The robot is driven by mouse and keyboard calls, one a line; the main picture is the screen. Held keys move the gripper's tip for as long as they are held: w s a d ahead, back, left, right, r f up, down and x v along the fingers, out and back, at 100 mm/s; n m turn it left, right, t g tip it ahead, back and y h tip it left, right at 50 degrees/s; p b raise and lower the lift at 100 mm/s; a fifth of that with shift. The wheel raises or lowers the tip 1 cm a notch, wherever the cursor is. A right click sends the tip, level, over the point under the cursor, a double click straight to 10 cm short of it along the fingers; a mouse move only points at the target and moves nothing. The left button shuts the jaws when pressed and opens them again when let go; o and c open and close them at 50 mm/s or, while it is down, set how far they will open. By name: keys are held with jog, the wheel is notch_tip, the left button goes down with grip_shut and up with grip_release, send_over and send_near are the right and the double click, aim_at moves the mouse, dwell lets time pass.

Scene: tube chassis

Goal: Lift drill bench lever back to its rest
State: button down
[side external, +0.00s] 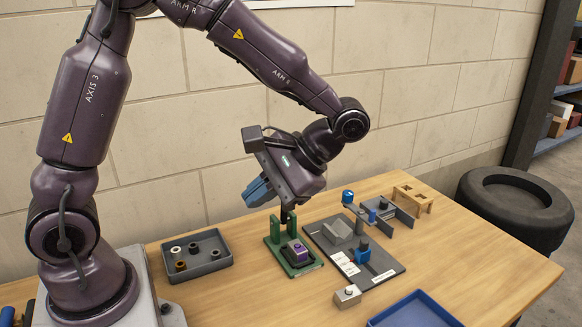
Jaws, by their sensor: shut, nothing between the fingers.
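I cannot tell for certain which fixture is the drill bench. A green fixture (274,258) with two upright posts holds a purple block (297,249). My gripper (288,217) is shut and empty, pointing down at the posts of this fixture; whether it touches anything there is unclear. To the right, a dark grey base plate (385,268) carries a grey wedge-shaped block (337,230), a blue-topped piece (362,251) and white label strips. A blue knob (347,196) stands behind it. No lever arm shows clearly; my gripper may hide part of one.
A dark tray (222,264) with several small rings lies left. A grey block (347,296) and a blue tray (415,312) are at the front. A grey bracket (398,213) and a wooden holed block (413,196) stand behind right. The table's right side is clear.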

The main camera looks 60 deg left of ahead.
jog(key=w+a+m+t+y, duration=0.1)
jog(key=w+m+t+y, duration=0.5)
jog(key=w+t, duration=0.4)
jog(key=w+a+f, duration=0.1)
jog(key=a+f, duration=0.1)
jog(key=a, duration=0.4)
jog(key=w+a+f, duration=0.1)
jog(key=a+f, duration=0.2)
jog(key=a, duration=0.2)
jog(key=shift+w+a, duration=0.3)
jog(key=shift+a, duration=0.1)
jog(key=a+r+h, duration=0.1)
jog(key=a+h, duration=0.2)
jog(key=a, duration=0.4)
jog(key=shift+a, duration=0.3)
